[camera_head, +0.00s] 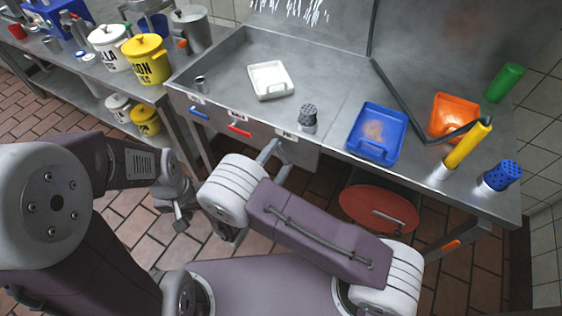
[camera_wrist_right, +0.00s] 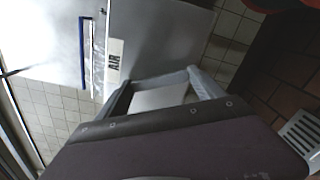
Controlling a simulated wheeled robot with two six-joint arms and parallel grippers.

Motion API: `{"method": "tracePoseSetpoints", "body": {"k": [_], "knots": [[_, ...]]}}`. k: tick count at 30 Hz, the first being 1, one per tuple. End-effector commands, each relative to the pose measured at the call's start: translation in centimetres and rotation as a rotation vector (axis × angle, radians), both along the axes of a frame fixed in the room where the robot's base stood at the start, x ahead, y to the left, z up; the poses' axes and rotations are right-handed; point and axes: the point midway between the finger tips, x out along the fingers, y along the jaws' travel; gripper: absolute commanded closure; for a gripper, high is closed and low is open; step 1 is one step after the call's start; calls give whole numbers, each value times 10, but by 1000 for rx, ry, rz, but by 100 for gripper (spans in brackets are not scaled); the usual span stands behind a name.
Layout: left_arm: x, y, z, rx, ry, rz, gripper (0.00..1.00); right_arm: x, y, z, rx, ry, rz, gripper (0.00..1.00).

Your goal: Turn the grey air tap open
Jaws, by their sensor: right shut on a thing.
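The front panel under the sink counter carries a blue tap handle (camera_head: 199,113) and a red tap handle (camera_head: 239,131). An AIR label (camera_wrist_right: 114,62) shows on the panel in the right wrist view. My right gripper (camera_head: 277,150) is at the panel, right of the red handle; in its wrist view its two grey fingers (camera_wrist_right: 162,80) flank a short grey piece. This piece seems to be the grey air tap, and the gripper is shut on it. How far the tap is turned I cannot tell. My left gripper (camera_head: 181,212) hangs low, away from the panel; its fingers are unclear.
On the counter (camera_head: 225,65) are a white tray (camera_head: 270,80), a grey shaker (camera_head: 308,116), a blue tray (camera_head: 376,133), an orange container (camera_head: 453,112) and a yellow bottle (camera_head: 467,146). A red round lid (camera_head: 378,207) is below the counter.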

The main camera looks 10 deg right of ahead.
Motion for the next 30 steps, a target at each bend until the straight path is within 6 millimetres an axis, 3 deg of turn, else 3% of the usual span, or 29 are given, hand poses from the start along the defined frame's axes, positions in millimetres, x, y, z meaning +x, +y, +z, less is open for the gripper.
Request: {"method": "tracePoseSetpoints", "body": {"k": [12, 30], "knots": [[0, 0, -30, 0, 0, 0, 64, 4, 6, -7, 271, -181, -1, 95], [0, 0, -42, 0, 0, 0, 64, 4, 7, -5, 405, -271, 0, 95]]}}
